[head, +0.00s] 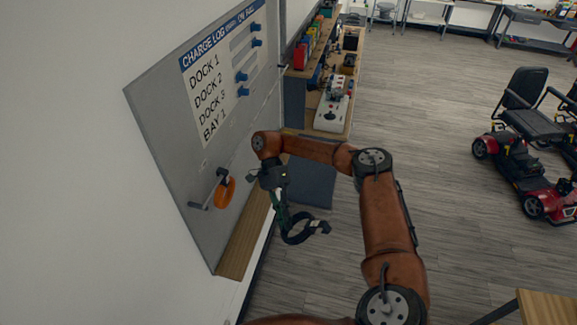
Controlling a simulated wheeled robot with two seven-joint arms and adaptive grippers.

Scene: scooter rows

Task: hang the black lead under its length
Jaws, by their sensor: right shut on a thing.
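My right gripper (279,205) is shut on the black lead (300,236), which hangs below it as a curved dark loop with open space around it. The gripper is in front of the grey wall board (160,125), to the right of an orange coiled lead (225,192) that hangs at the board's lower part. A dark hook (221,173) is just above the orange lead, and a grey peg (197,206) sticks out to its left. Small label marks on the board there are too small to read. My left gripper is not in view.
A charge log sheet (212,100) with blue knobs is on the board. A wooden ledge (245,238) runs below the board. Behind stands a wooden bench (323,120) with chargers and coloured boxes. A red scooter (530,180) is at the right; the floor between is clear.

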